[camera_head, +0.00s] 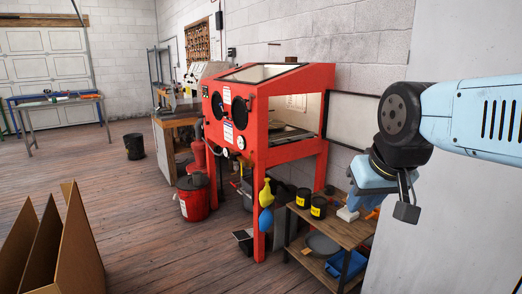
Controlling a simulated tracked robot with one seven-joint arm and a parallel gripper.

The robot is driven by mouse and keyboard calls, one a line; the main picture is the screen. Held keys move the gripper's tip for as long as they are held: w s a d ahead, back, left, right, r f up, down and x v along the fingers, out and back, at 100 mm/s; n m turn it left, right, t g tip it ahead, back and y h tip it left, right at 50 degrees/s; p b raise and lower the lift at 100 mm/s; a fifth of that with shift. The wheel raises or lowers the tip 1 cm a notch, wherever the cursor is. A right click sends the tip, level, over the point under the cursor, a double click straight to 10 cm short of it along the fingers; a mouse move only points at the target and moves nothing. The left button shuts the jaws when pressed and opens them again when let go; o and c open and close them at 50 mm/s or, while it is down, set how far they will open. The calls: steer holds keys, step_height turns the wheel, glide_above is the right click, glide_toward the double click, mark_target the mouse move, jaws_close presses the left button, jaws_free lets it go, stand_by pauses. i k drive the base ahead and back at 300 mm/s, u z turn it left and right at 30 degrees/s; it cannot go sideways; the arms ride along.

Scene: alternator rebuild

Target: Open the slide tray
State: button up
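I cannot make out a slide tray for certain in the head view. A red blasting cabinet (262,105) with two round dark glove ports stands on legs in the middle, its right side open on a pale interior. A dark flat surface (288,133) shows inside it, too small to identify. My gripper (406,202) hangs at the right from my light-blue arm, in front of the pale wall. It appears apart from the cabinet, to its right in the picture. Its fingers are seen edge-on, so their gap is unclear.
A low wooden shelf (340,232) with dark cans (318,207) and a blue bin (347,264) stands below my gripper. A red bucket (193,198) is left of the cabinet. Cardboard (78,250) stands at the lower left. The wooden floor (130,190) between is mostly clear.

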mark_target(289, 133)
steer(key=u, duration=0.35)
steer(key=i, duration=1.65)
steer(key=z, duration=0.8)
steer(key=i, duration=0.65)
steer(key=z, duration=0.45)
steer(key=k, duration=0.75)
steer(key=z, duration=0.2)
steer(key=i, duration=0.75)
steer(key=u, duration=0.05)
